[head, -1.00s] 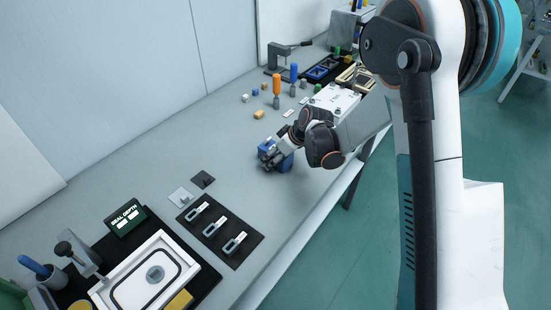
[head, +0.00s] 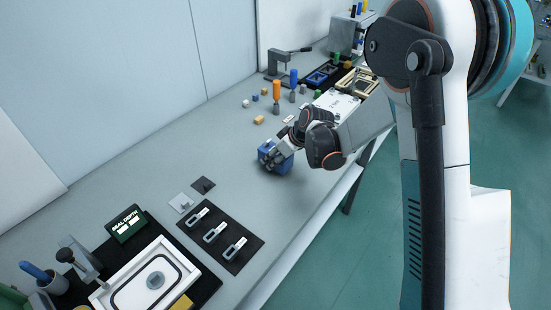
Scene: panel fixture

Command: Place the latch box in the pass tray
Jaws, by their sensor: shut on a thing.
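A small blue box (head: 281,164), which I take for the latch box, is at the near edge of the grey bench, right of the middle of the head view. My gripper (head: 272,155) is shut on it from above, and the fingers and wrist hide part of it. The box is low over the bench top; I cannot tell whether it touches. Two framed trays are at the far end of the bench: a blue-edged one (head: 321,75) and a tan one (head: 356,82). I cannot tell which, if either, is the pass tray.
A black mat (head: 249,254) with several grey latch parts lies nearer on the bench. A white frame with a black seal (head: 130,291) is at bottom left. Orange (head: 277,90) and blue-handled tools stand beyond the gripper. The bench left of the box is clear.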

